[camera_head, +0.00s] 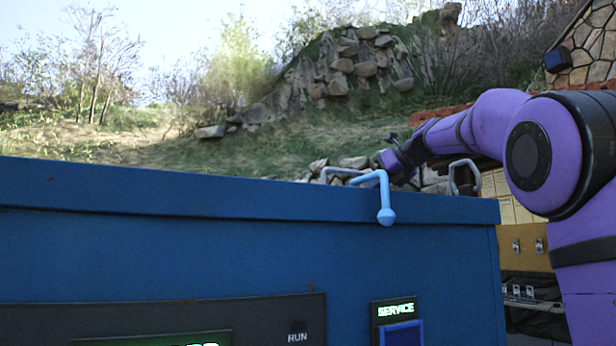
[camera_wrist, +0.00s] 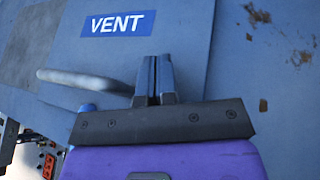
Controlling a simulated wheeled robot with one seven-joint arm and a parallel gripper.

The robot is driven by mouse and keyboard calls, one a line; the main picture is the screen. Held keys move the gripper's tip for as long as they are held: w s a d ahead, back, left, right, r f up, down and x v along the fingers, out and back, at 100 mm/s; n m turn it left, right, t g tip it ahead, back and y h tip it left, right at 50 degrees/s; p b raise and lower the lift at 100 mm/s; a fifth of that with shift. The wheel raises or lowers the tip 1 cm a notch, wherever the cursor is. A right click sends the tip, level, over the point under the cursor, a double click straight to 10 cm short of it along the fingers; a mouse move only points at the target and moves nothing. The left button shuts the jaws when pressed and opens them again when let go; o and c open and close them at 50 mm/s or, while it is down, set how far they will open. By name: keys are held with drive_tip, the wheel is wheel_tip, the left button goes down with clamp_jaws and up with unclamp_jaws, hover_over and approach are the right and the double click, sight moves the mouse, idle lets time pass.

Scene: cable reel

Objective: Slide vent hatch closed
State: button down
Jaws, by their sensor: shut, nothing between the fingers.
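The vent hatch (camera_wrist: 188,50) is a flat blue-grey panel with a blue "VENT" label (camera_wrist: 118,23), seen from above in the wrist view. A grey bar handle (camera_wrist: 82,80) stands up from it, left of my gripper (camera_wrist: 154,62). My gripper's two fingers are together and empty, over the panel. The bar's right end meets the left finger in the picture; I cannot tell whether they touch. In the head view my purple arm reaches over the cabinet from the right, and the fingers are hidden there. How far the hatch stands open cannot be told.
The blue cabinet (camera_head: 180,240) fills the front of the head view. A light-blue lever (camera_head: 386,205) hangs over its upper edge, near my wrist. A grey handle (camera_head: 463,177) stands at its top right. A "SERVICE" sign (camera_head: 396,310) is on the front.

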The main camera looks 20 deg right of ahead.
drive_tip(key=shift+s+a, duration=0.15)
drive_tip(key=shift+a, duration=4.5)
drive_tip(key=shift+s+a, duration=0.2)
drive_tip(key=shift+a, duration=4.5)
drive_tip(key=shift+s+a, duration=0.15)
drive_tip(key=shift+a, duration=4.5)
drive_tip(key=shift+d+r, duration=0.55)
drive_tip(key=shift+r, duration=0.2)
drive_tip(key=shift+d+r, duration=0.5)
drive_tip(key=shift+r, duration=0.25)
drive_tip(key=shift+s+d+r, duration=0.1)
drive_tip(key=shift+s+r, duration=0.25)
drive_tip(key=shift+s, duration=1.6)
drive_tip(key=shift+s+d+r, duration=0.1)
drive_tip(key=shift+s+r, duration=0.2)
drive_tip(key=shift+s, duration=1.7)
drive_tip(key=shift+s+r, duration=0.35)
drive_tip(key=shift+s, duration=1.6)
drive_tip(key=shift+s, duration=0.1)
